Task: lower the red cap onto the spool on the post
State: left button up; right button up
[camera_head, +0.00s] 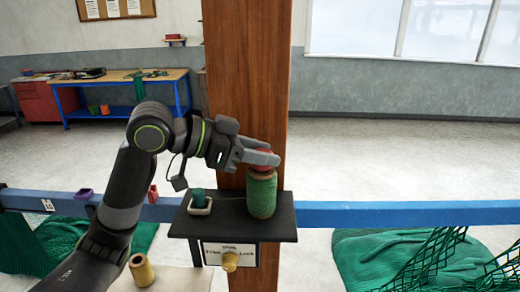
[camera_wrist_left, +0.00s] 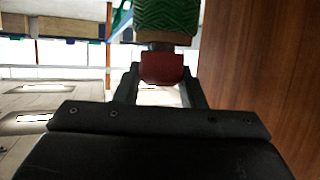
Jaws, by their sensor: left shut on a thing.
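The green spool (camera_head: 262,194) stands upright on the dark shelf (camera_head: 272,230) fixed to the wooden post (camera_head: 243,60). The red cap (camera_head: 263,169) is at the spool's top, mostly covered by my fingers in the head view. My left gripper (camera_head: 262,156) comes in from the left and is shut on the cap. The left wrist view, which looks inverted, shows the cap (camera_wrist_left: 162,68) between my fingertips, in line with the spool (camera_wrist_left: 166,15). A short dark part shows between cap and spool; I cannot tell whether the cap is seated. My right gripper is not in view.
A small holder with a dark green spool (camera_head: 198,197) stands on the shelf's left. A blue rail (camera_head: 400,213) runs across behind, with green nets (camera_head: 400,258) below. The wooden post is close beside my gripper.

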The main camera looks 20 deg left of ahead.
pick_arm(q)
jog(key=shift+f, duration=0.1)
jog(key=o, duration=1.1)
jog(key=shift+c, duration=0.2)
jog(key=shift+a, duration=0.1)
jog(key=shift+s+a+b, duration=0.3)
jog(key=shift+a, duration=0.1)
jog(key=b+v, duration=0.9)
jog(key=v, duration=0.7)
jog(key=shift+r, duration=0.3)
